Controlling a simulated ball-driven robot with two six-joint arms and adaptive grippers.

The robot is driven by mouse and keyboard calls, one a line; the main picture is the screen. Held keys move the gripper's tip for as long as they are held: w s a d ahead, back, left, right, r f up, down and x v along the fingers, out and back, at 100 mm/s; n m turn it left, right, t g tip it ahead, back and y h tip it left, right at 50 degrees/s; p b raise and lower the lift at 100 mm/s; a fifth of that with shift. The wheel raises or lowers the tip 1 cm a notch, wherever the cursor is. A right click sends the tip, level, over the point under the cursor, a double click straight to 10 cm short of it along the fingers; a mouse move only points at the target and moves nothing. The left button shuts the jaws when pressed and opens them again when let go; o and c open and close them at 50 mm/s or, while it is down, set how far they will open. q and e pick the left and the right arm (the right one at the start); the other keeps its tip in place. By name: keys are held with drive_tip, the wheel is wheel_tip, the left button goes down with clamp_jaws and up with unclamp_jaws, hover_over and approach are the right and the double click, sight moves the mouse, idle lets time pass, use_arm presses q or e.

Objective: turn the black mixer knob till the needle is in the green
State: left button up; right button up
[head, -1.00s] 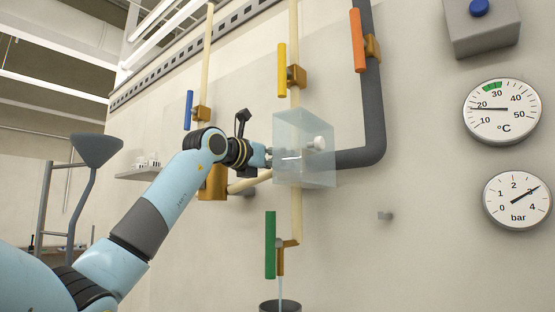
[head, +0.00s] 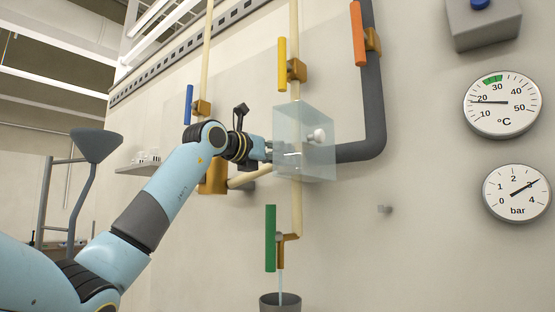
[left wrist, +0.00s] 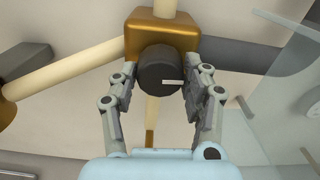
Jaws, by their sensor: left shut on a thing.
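The black mixer knob (left wrist: 157,72), with a white mark pointing right, sits on a brass body (left wrist: 165,36) in the left wrist view. My left gripper (left wrist: 158,88) is shut on it, one finger on each side. In the head view my left gripper (head: 268,151) is at the left side of a clear box (head: 318,165), and the knob is hard to make out there. The temperature dial (head: 502,120) has its needle pointing left, near 20.
A clear panel (left wrist: 265,85) stands close right of my gripper. Yellow (head: 282,64), blue (head: 189,104), orange (head: 358,34) and green (head: 270,238) handles stick out around the pipes. Water runs into a dark bucket (head: 281,302). A pressure dial (head: 516,207) reads about 3.

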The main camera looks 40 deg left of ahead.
use_arm(q)
drive_tip(key=n+b, duration=0.2)
drive_tip(key=n, duration=0.2)
drive_tip(key=shift+f, duration=0.1)
drive_tip(key=n+b, duration=0.2)
drive_tip(key=n, duration=0.2)
drive_tip(key=shift+d+n, duration=0.1)
drive_tip(key=shift+n, duration=0.2)
drive_tip(key=n+b, duration=0.1)
drive_tip(key=n, duration=0.3)
drive_tip(key=shift+n+b, duration=0.4)
drive_tip(key=shift+n, duration=0.8)
drive_tip(key=shift+r+n+b, duration=0.2)
drive_tip(key=shift+n+b, duration=0.1)
drive_tip(key=o, duration=1.2)
drive_tip(key=shift+c, duration=0.2)
